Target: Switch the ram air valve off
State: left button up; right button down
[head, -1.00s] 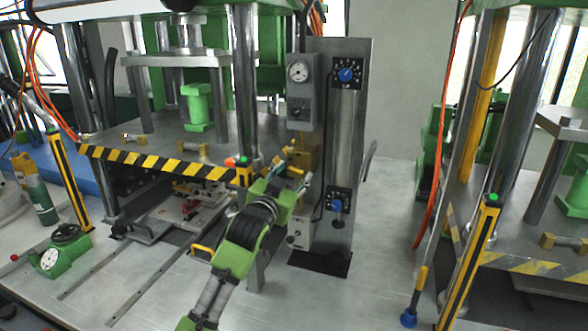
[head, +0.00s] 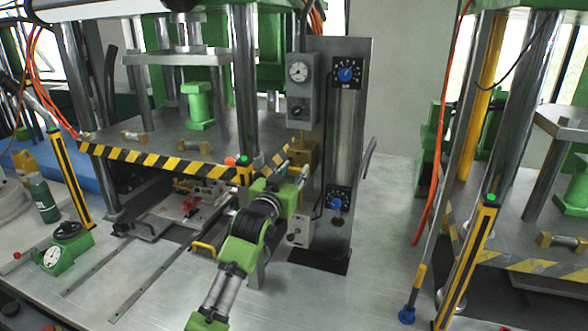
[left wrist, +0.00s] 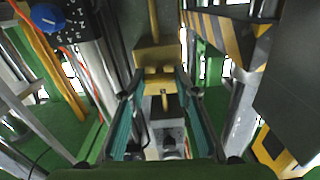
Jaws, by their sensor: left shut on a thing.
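The ram air valve shows as a brass-coloured block (head: 305,155) on the left side of the grey column, below the gauge box. In the left wrist view the brass block (left wrist: 157,82) is straight ahead, with a small lever-like piece between the fingers. My left gripper (left wrist: 162,112) is shut on the valve, its teal-padded fingers on either side of the brass part. In the head view my left gripper (head: 304,170) is at the valve, and its hand partly hides it. The exact lever position is hard to tell. My right gripper is not in view.
The grey column (head: 345,130) carries a gauge box (head: 299,85), an upper blue knob (head: 346,74) and a lower blue knob (head: 336,204). The press platen with a striped edge (head: 160,161) is close to the left.

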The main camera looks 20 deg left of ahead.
pick_arm(q)
jog(key=shift+n, duration=0.4)
jog(key=o, duration=1.1)
jog(key=s, duration=1.2)
jog(key=shift+a, duration=0.25)
